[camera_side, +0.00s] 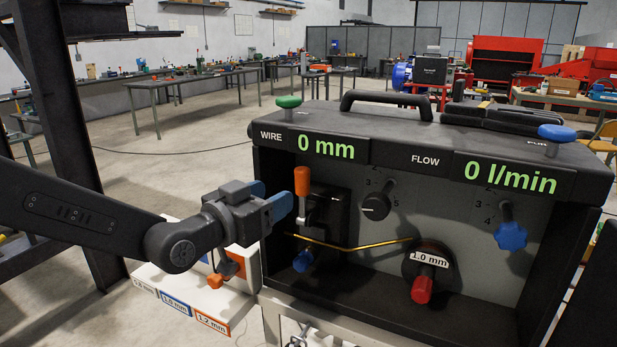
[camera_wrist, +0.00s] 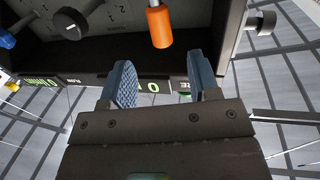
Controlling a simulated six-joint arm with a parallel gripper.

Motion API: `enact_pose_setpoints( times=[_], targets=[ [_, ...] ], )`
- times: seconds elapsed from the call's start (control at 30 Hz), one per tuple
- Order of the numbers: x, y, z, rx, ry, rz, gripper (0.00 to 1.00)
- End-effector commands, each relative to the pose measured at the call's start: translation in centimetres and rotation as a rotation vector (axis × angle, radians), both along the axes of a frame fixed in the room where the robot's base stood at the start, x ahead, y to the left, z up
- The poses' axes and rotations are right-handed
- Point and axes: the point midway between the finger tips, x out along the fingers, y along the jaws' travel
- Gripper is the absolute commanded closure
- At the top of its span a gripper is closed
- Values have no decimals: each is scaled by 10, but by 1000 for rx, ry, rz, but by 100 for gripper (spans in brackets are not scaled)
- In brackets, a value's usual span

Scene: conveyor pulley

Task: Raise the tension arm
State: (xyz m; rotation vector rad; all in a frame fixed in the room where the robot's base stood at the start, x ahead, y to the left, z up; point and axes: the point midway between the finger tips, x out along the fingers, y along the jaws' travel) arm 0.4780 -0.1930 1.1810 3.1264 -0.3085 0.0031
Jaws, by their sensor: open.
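The tension arm is a grey lever with an orange handle (camera_side: 302,181), standing upright on a black block (camera_side: 334,211) at the left inside the feeder box. My gripper (camera_side: 273,198) is open just left of the handle, its two blue-padded fingers pointing at it. In the wrist view the orange handle (camera_wrist: 160,26) lies beyond the fingertips of my gripper (camera_wrist: 162,70), roughly in line with the gap between them. The fingers look apart from the handle, and nothing is between them.
A yellow wire (camera_side: 352,248) runs below the lever, above a blue knob (camera_side: 303,261). A black dial (camera_side: 375,206), a red-handled roller (camera_side: 422,288) and a blue star knob (camera_side: 510,236) are to the right. The box's top edge (camera_side: 390,155) overhangs the handle. Spools boxes (camera_side: 185,295) stand lower left.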

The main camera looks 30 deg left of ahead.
Motion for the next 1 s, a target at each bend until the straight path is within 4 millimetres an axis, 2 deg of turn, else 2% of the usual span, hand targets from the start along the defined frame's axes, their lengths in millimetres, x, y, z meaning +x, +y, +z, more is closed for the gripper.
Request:
enact_pose_setpoints(
  times=[0.1,0.3,0.5,0.7,1.0],
  targets=[
    [26,-5,-1,0,2,0,44],
    [65,-13,-1,-1,2,0,44],
    [93,-18,-1,0,3,0,44],
    [105,-21,-1,1,3,0,44],
    [106,-21,0,0,2,-1,44]
  ],
)
